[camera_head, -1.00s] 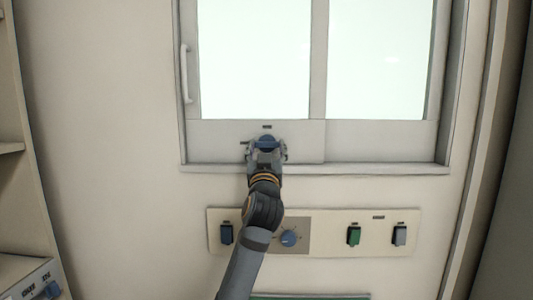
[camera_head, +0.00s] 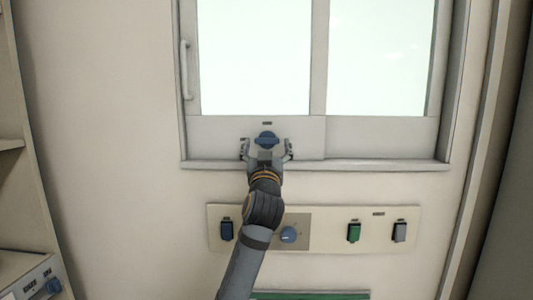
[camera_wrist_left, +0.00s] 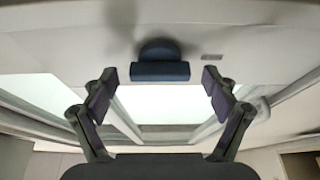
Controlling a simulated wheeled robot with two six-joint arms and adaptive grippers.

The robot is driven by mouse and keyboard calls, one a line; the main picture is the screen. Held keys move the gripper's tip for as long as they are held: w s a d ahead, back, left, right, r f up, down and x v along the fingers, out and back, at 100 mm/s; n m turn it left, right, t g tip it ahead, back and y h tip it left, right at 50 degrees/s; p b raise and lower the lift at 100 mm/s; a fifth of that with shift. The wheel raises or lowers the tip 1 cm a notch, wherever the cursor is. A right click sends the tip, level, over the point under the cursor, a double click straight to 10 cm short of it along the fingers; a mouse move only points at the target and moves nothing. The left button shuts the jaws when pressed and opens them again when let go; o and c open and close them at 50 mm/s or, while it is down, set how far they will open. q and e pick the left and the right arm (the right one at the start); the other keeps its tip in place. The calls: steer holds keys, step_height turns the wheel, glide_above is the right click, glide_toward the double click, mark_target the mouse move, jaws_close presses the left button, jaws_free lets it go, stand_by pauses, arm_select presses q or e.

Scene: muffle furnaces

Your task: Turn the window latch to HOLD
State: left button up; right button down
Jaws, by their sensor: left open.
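The window latch (camera_head: 266,138) is a blue knob with a bar grip, on the lower rail of the sliding window (camera_head: 225,130). Its bar looks about horizontal. A small dark label sits just above it, too small to read. My left gripper (camera_head: 266,149) is open, its fingers spread to either side of the latch and a little below it. In the left wrist view the latch (camera_wrist_left: 160,70) sits ahead of and between the open fingers (camera_wrist_left: 158,90), touching neither. My right gripper is not in view.
Below the sill is a wall panel (camera_head: 375,243) with a blue dial (camera_head: 289,235), a dark blue switch (camera_head: 226,231), a green switch (camera_head: 353,233) and a grey switch (camera_head: 399,232). A white window handle (camera_head: 185,70) is at the left. Shelving stands at the far left.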

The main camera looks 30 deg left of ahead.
arm_select(q)
steer(key=v, duration=1.1)
steer(key=shift+s+f, duration=0.15)
steer(key=shift+s, duration=0.05)
steer(key=shift+d, duration=0.1)
